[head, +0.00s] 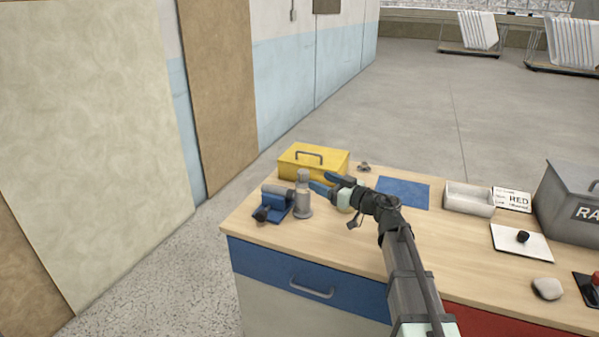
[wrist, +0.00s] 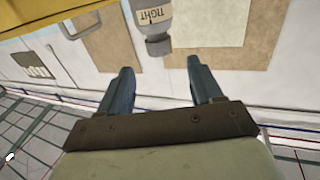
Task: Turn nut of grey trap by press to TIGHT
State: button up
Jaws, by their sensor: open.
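The grey trap (head: 304,200) stands upright on the bench, just right of the blue press (head: 278,207). In the wrist view the trap (wrist: 157,28) shows at the top with a pale label reading TIGHT; its upper part is cut off by the frame edge. My gripper (head: 323,183) is open, with its two blue fingers close to the right side of the trap in the head view. In the wrist view the gap between my fingers (wrist: 160,78) is empty and the trap lies beyond the fingertips. I cannot tell whether a finger touches it.
A yellow toolbox (head: 313,162) stands close behind the trap. A small metal part (head: 363,167), a blue mat (head: 405,191), a white tray (head: 468,200) and a large grey box (head: 570,205) stand further right. The front-left bench top is clear.

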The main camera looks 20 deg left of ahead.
aim_at(298, 174)
jog(key=x, duration=1)
jog(key=shift+c, duration=0.2)
jog(key=c, duration=0.9)
jog(key=shift+w+g, duration=0.1)
jog(key=shift+g, duration=0.2)
jog(key=shift+c, duration=0.2)
jog(key=n+g+y, duration=0.1)
jog(key=n+g, duration=0.2)
jog(key=g, duration=0.1)
jog(key=n+g, duration=0.1)
jog(key=g, duration=0.1)
jog(key=n+g, duration=0.2)
jog(key=g, duration=0.1)
jog(key=shift+s+n+g+h, duration=0.2)
jog(key=shift+n+g+h, duration=0.1)
jog(key=n+g+h, duration=0.1)
jog(key=g, duration=0.1)
jog(key=n+g+h, duration=0.1)
jog(key=n+g, duration=0.2)
jog(key=g, duration=0.1)
jog(key=shift+s+h, duration=0.3)
jog(key=shift+h, duration=0.1)
jog(key=shift+s+d+n+g+h, duration=0.1)
jog(key=shift+s+n+g+h, duration=0.05)
jog(key=shift+n+g+h, duration=0.5)
jog(key=shift+s+d+n+g+h, duration=0.1)
jog(key=shift+s+n+g+h, duration=0.05)
jog(key=shift+n+g+h, duration=0.5)
jog(key=shift+s+g, duration=0.1)
jog(key=shift+g, duration=0.2)
